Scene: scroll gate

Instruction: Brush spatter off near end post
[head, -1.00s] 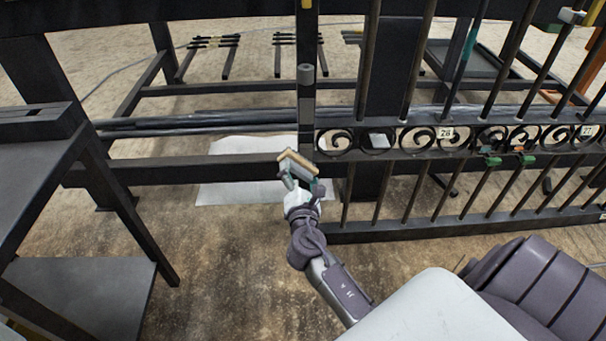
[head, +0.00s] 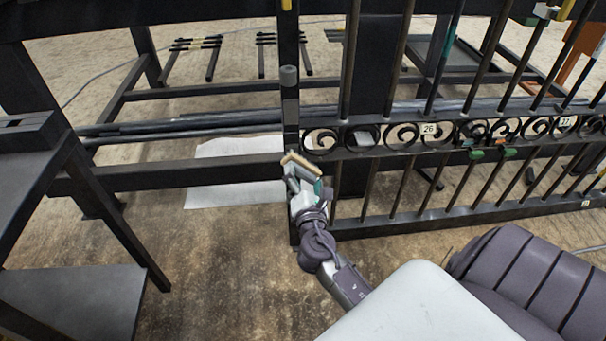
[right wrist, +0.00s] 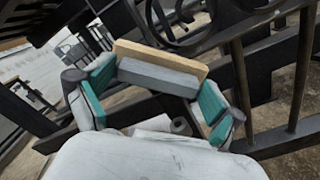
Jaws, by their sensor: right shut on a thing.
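The brush (head: 300,163) has a tan bristle side and a grey block. My right gripper (head: 303,181) is shut on the block, also seen in the right wrist view (right wrist: 157,104), where teal finger pads (right wrist: 210,101) press both its ends. The bristle side faces away from the wrist toward the gate. The dark end post (head: 290,112) stands at the gate's left end, with a grey cylinder on it. The brush overlaps the post's lower part in the head view; I cannot tell whether they touch. Spatter is not clearly visible. My left gripper is not in view.
The gate (head: 440,140) with scrolls, bars and numbered tags runs to the right. A dark bench (head: 75,290) stands at left. A white sheet (head: 225,185) lies on the floor behind the lower rail. Open floor lies between bench and gate.

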